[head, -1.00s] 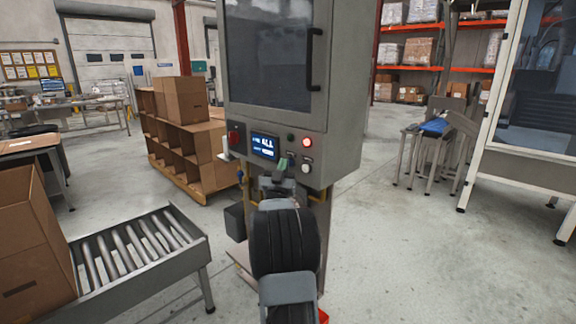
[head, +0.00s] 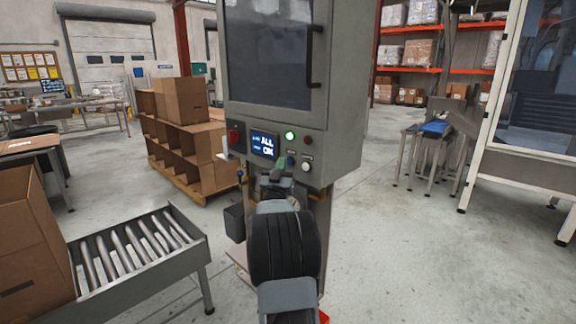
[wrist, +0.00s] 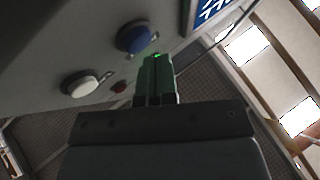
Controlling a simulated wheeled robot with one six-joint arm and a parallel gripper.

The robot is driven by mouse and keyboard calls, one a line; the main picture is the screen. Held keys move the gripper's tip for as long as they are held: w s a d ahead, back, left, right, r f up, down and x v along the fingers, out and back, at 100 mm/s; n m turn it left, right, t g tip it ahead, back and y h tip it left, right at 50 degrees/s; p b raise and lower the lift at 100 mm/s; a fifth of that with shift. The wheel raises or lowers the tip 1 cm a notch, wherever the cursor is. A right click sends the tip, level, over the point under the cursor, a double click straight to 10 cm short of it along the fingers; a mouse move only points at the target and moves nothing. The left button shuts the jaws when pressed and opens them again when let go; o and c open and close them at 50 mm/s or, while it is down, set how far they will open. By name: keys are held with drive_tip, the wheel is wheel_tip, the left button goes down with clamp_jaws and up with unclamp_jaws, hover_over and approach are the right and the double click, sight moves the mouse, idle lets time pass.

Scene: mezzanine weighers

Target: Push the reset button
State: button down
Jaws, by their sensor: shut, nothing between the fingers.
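The panel on the grey cabinet (head: 340,135) carries a blue button (head: 291,160) and a white button (head: 307,166). In the wrist view the blue button (wrist: 133,38) is nearest the fingers and the white button (wrist: 80,85) is farther left. Labels are too small to read, so I cannot tell by text which is reset. The green lamp (head: 290,136) is lit and the red lamp (head: 308,141) is dark.
A red switch (head: 234,134) is left of the screen. A roller conveyor (head: 140,255) with a cardboard box (head: 30,245) stands at the left. A shelf of boxes (head: 185,150) is behind it. The floor right of the cabinet is open.

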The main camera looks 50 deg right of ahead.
drive_tip(key=shift+a, duration=0.25)
drive_tip(key=shift+w+a+b, duration=0.2)
drive_tip(key=shift+a+b, duration=1.2)
drive_tip(key=shift+a, duration=1.1)
